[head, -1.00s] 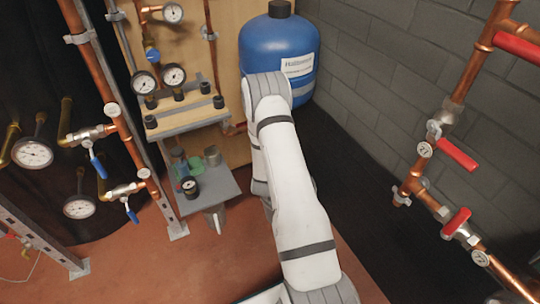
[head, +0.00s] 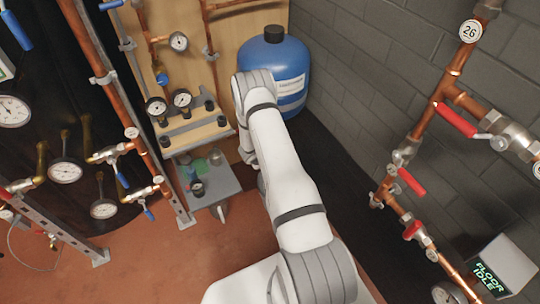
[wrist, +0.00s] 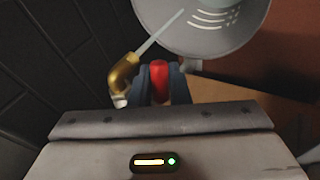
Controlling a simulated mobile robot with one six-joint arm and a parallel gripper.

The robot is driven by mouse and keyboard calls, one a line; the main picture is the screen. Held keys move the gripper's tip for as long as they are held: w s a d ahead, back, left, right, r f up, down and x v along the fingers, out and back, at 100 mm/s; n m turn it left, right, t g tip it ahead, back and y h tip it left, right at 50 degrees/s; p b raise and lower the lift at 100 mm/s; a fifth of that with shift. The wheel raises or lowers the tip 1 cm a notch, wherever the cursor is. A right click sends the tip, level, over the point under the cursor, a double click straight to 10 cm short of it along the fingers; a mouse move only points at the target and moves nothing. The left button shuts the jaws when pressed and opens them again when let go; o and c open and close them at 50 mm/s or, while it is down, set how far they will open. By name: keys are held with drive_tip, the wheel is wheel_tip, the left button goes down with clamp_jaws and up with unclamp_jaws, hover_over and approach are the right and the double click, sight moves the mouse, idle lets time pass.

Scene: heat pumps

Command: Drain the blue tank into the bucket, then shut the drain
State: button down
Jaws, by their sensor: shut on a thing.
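The blue tank (head: 268,62) with a black cap and a white label stands in the back corner by the grey wall in the head view. My gripper (wrist: 161,86) is shut on a red handle (wrist: 159,76) in the wrist view. Beside the handle is a brass spout (wrist: 122,74). A thin pale stream runs from the spout's mouth into the pale grey bucket (wrist: 240,38). The bucket is cut off by the top edge, and its liquid level cannot be told. In the head view my arm hides the gripper, the drain and the bucket.
A grey shelf (head: 222,188) with small items stands left of my arm, below a gauge board (head: 196,132). Copper pipes with red levers (head: 411,182) run along the right wall. Pipes with blue levers and gauges (head: 65,171) fill the left.

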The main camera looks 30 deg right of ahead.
drive_tip(key=shift+d+r+g+p, duration=0.3)
drive_tip(key=shift+g+p, duration=0.3)
drive_tip(key=shift+p, duration=0.5)
drive_tip(key=shift+r, duration=0.1)
drive_tip(key=c, duration=1.5)
unclamp_jaws()
drive_tip(key=shift+a, duration=0.1)
drive_tip(key=shift+n, duration=0.3)
drive_tip(key=shift+a, duration=0.1)
wheel_tip(320, 180, up, 10)
drive_tip(key=shift+f+p, duration=0.1)
drive_tip(key=shift+p, duration=0.9)
drive_tip(key=shift+o, duration=0.2)
